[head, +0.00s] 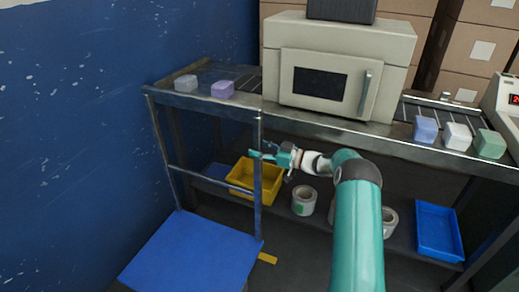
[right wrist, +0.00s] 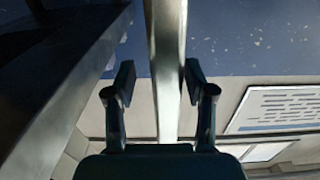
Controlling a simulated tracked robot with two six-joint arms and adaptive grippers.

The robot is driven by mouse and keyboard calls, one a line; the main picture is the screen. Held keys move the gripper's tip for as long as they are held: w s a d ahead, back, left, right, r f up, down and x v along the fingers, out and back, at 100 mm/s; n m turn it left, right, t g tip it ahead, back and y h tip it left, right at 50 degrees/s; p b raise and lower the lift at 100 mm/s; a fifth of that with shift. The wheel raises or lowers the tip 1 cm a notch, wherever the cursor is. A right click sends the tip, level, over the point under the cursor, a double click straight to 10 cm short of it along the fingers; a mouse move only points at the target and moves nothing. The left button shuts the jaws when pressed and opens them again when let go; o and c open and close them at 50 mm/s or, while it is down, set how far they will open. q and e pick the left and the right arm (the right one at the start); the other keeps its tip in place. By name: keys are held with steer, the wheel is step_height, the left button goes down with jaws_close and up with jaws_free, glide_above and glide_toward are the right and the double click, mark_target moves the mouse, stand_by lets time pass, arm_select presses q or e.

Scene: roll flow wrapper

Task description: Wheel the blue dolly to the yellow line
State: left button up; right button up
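The blue dolly (head: 190,255) stands on the floor at the lower left of the head view. Its upright metal handle frame (head: 212,185) rises from the far end of the deck. My right gripper (head: 262,154) is at the right post of that frame. In the right wrist view a metal post (right wrist: 165,70) runs between the two spread fingers (right wrist: 158,85), with a visible gap at the left finger. A short piece of yellow line (head: 267,258) shows on the floor just right of the dolly; the rest is hidden. My left gripper is not in view.
A metal bench (head: 330,128) stands behind the handle, carrying a beige machine (head: 345,55) and several small blocks. Its lower shelf holds a yellow bin (head: 268,185), white rolls (head: 304,200) and a blue tray (head: 438,230). A blue wall (head: 70,130) borders the left.

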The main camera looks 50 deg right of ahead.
steer(key=shift+f, duration=0.1)
steer(key=v, duration=1.2)
